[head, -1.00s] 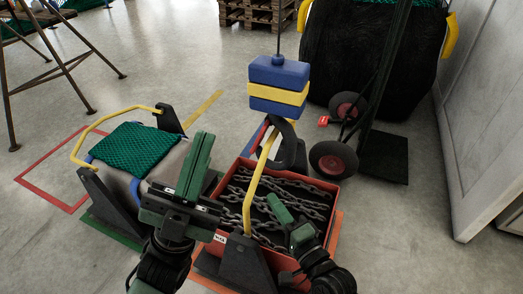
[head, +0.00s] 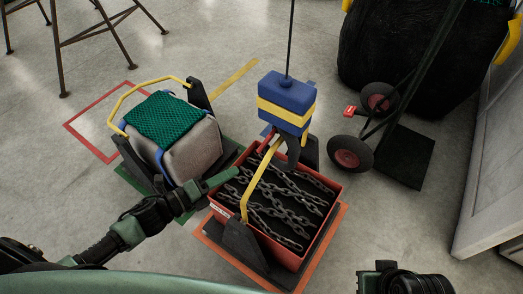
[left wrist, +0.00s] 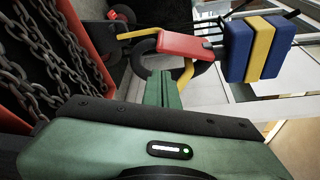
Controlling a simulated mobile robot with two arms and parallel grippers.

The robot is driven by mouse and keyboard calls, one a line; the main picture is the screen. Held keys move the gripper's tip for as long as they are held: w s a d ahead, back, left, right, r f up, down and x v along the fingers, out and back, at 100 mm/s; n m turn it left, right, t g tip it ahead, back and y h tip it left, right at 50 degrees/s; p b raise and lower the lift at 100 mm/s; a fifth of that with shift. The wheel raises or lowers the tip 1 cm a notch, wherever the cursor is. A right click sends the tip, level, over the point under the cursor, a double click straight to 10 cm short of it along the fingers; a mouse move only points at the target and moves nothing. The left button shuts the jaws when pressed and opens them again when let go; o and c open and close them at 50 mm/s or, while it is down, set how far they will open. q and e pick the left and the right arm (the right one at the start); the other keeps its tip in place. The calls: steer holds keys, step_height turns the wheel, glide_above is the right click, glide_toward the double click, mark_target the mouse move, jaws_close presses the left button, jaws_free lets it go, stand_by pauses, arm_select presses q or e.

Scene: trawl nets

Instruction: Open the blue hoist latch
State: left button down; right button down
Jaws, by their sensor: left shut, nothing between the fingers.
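The hoist block (head: 286,102), blue with a yellow band, hangs on a dark cable. Its dark hook (head: 293,150) is at the yellow handle (head: 262,172) of the chain crate (head: 334,205). In the left wrist view a red bar (left wrist: 190,46), seemingly the latch, lies beside the block (left wrist: 262,48), in front of the yellow handle (left wrist: 186,76). My left gripper (head: 232,174) is shut and empty, at the crate's left rim, below and left of the hook. In the wrist view its green fingers (left wrist: 164,82) point toward the red bar, apparently without touching. My right gripper's fingers are out of view.
A grey block under green netting (head: 164,118) stands left in a cradle with a yellow handle. A hand truck (head: 400,155) and a black net bag (head: 400,50) stand at the right. Trestle legs (head: 95,40) are far left. Open floor lies between.

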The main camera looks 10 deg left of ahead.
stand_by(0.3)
arm_select(q)
steer(key=b+x, duration=0.1)
steer(key=x, duration=0.9)
